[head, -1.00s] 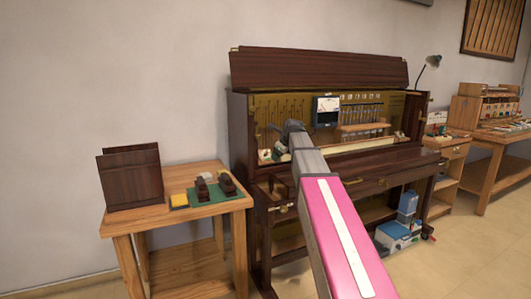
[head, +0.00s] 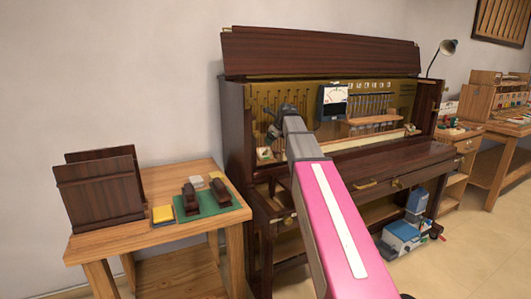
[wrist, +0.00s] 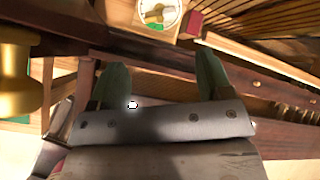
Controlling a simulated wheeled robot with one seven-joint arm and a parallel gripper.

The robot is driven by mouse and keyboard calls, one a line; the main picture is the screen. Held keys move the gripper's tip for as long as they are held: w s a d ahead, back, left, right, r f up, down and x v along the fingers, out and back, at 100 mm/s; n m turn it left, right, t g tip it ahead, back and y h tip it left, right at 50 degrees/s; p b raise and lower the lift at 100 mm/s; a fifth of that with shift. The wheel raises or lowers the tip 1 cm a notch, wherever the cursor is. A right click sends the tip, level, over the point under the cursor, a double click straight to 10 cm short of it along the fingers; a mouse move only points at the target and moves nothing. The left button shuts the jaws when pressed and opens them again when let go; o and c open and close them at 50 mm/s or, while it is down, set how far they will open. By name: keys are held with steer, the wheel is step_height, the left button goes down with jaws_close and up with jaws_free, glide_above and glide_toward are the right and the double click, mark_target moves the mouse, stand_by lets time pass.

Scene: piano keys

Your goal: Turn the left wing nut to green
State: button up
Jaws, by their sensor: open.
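My gripper (wrist: 160,80) is open, with two green fingers apart and nothing between them in the wrist view. In the head view my gripper (head: 274,132) is at the left part of the open upright piano (head: 235,150), partly hidden by my own arm. A round white dial with green and reddish patches (wrist: 155,12) sits on a wooden block at the top of the wrist view, beyond the fingers. A small wooden block with a pale face (head: 265,154) shows below my gripper in the head view. I cannot make out the left wing nut for certain.
A large brass knob-like part (wrist: 15,80) is close at the left of the wrist view. A meter (head: 332,102) and a wooden shelf (head: 372,120) are inside the piano. A wooden side table (head: 110,245) stands left, holding panels and a green mat.

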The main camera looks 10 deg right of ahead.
mark_target(267, 150)
steer(key=shift+x, duration=2.7)
steer(key=shift+x, duration=3.8)
steer(key=shift+s+d+r, duration=0.1)
steer(key=shift+s+r, duration=0.25)
steer(key=shift+r, duration=0.15)
steer(key=c, duration=0.7)
